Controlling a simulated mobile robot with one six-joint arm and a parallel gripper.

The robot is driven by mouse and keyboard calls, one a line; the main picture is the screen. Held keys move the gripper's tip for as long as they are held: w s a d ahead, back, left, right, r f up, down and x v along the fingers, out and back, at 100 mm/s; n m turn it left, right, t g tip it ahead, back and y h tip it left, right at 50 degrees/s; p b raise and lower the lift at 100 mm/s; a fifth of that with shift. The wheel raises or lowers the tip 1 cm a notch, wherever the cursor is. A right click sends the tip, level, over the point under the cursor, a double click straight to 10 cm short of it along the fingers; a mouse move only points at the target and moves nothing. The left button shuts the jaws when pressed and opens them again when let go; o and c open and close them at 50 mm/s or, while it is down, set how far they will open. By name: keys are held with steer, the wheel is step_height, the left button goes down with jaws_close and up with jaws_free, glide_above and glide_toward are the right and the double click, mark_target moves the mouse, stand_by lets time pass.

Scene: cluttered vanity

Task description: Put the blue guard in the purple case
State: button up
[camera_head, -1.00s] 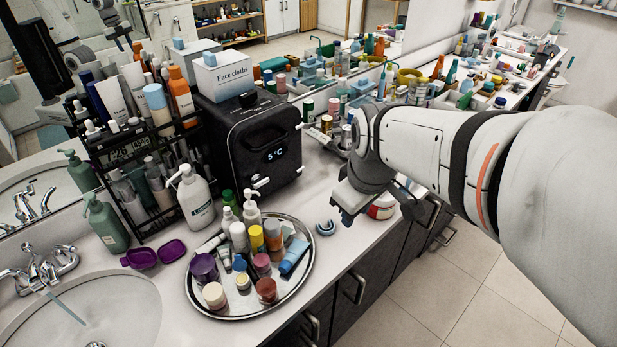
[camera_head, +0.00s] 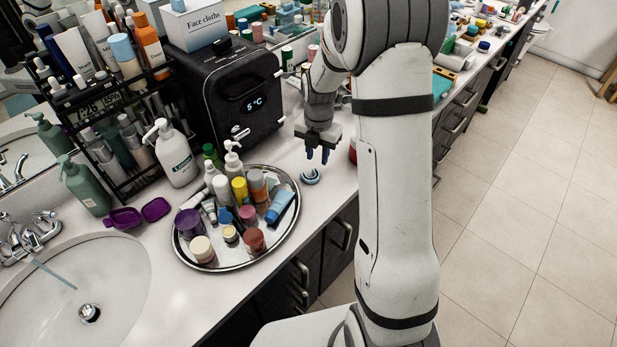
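The blue guard (camera_head: 310,177), a small curved piece, lies on the countertop just right of the round metal tray. The purple case (camera_head: 125,218) lies open by the sink; its other half (camera_head: 156,209) is beside it on the right. My gripper (camera_head: 317,156) points down, just above and slightly right of the guard in the picture.
The metal tray (camera_head: 240,264), crowded with jars and tubes, lies between guard and case. A white pump bottle (camera_head: 176,155), a black rack of bottles and a black mini fridge (camera_head: 245,100) stand behind. The sink (camera_head: 80,290) is left; the counter edge is close.

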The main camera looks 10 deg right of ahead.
mark_target(316, 175)
step_height(316, 175, down, 7)
steer(key=shift+s+a+p, duration=0.1)
steer(key=shift+a+p, duration=0.05)
steer(key=shift+p, duration=0.8)
jaws_close()
